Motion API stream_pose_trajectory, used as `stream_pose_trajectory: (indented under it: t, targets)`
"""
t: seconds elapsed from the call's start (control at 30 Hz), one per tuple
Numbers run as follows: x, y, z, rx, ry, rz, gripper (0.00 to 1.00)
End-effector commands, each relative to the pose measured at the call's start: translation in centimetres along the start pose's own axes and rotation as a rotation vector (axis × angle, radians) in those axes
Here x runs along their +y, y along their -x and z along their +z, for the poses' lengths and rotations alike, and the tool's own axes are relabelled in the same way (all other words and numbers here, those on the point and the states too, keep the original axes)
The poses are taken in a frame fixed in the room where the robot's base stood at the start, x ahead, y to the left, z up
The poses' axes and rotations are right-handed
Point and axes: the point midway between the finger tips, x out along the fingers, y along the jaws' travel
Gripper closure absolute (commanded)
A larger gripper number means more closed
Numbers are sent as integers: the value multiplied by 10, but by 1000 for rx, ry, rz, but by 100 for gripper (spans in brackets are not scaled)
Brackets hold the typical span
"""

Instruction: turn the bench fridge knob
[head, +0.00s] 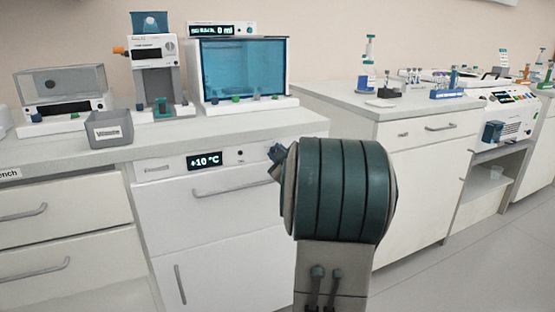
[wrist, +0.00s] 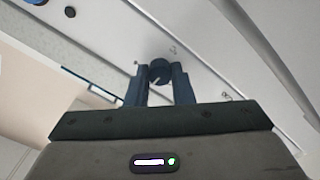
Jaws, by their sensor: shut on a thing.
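The bench fridge (head: 240,215) is a white unit under the counter, with a handle on its front. Its display (head: 204,160) reads +10 °C. In the wrist view the dark round knob (wrist: 159,69), with a pale mark on its face, sits between the two fingertips of my gripper (wrist: 160,77). My gripper is shut on the knob. In the head view only a dark part of my gripper (head: 277,157) shows at the right end of the fridge panel. The knob is hidden there behind my arm.
A grey labelled bin (head: 109,131) and a blue-windowed cabinet (head: 243,70) stand on the counter above. A separate white bench (head: 410,165) stands to the right, with open floor (head: 455,265) in front of it.

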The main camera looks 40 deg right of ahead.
Motion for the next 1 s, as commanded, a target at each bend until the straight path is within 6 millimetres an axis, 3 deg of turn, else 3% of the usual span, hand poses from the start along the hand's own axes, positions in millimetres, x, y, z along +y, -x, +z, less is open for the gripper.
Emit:
stream_pose_trajectory:
  t: [0.6, 0.63, 0.7, 1.0]
  targets:
    - [0, 0, 1, -4, 38, -1, 100]
    - [0, 0, 1, -4, 38, -1, 71]
    - [0, 0, 1, -3, 38, -1, 57]
    - [0, 2, 0, -2, 38, 0, 57]
